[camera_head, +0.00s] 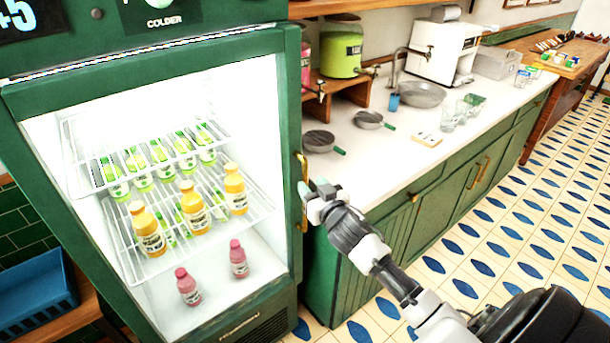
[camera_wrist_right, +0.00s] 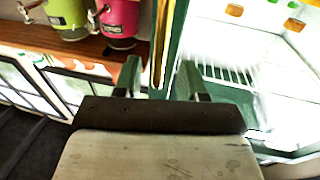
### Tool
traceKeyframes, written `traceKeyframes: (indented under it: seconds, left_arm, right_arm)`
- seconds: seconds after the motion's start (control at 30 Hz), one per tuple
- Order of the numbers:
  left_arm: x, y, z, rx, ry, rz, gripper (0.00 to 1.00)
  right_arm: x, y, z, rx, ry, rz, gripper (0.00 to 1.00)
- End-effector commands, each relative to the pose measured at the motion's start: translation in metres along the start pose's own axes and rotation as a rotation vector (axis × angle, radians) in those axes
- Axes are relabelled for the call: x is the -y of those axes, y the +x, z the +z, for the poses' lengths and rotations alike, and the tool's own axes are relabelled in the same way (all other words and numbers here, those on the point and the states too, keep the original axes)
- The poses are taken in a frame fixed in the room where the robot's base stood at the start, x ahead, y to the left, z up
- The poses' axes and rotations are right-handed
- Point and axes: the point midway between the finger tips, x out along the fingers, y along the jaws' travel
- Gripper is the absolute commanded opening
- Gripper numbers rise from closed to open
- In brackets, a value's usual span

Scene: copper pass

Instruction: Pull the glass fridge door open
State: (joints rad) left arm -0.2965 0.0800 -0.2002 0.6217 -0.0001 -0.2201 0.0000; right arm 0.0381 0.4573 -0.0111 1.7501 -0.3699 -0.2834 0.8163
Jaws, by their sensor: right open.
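The fridge door (camera_head: 292,130) has a green frame around clear glass and looks shut. Its upright brass handle (camera_head: 302,167) is on the right edge of the frame. My right gripper (camera_head: 312,188) is open at the handle, coming from the right. In the right wrist view the handle (camera_wrist_right: 163,38) runs between the lines of the two spread fingers, just beyond or level with their tips (camera_wrist_right: 160,72). I cannot tell whether a finger touches it. My left gripper is out of view.
Bottles (camera_head: 195,207) stand on wire shelves behind the glass. A green counter (camera_head: 385,232) adjoins the fridge on the right, with pans (camera_head: 319,141) and a green drink dispenser (camera_head: 342,50). A blue crate (camera_head: 35,292) is at left. Tiled floor (camera_head: 500,235) is open at right.

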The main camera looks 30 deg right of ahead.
Motion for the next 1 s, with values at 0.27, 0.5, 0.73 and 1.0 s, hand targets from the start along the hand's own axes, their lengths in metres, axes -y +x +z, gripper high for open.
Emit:
traceKeyframes:
  seconds: [0.27, 0.5, 0.73, 1.0]
  left_arm:
    - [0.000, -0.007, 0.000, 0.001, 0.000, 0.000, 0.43]
    - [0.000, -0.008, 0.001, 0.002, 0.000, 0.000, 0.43]
    - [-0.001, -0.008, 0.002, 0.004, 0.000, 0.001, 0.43]
    - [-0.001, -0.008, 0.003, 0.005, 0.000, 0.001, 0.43]
  right_arm:
    - [0.001, 0.037, 0.000, 0.001, 0.000, 0.000, 0.41]
    - [0.001, 0.045, 0.001, 0.001, 0.000, -0.001, 0.41]
    - [0.001, 0.044, 0.001, 0.001, 0.000, -0.001, 0.32]
    - [0.001, 0.044, 0.001, 0.002, 0.000, -0.001, 0.00]
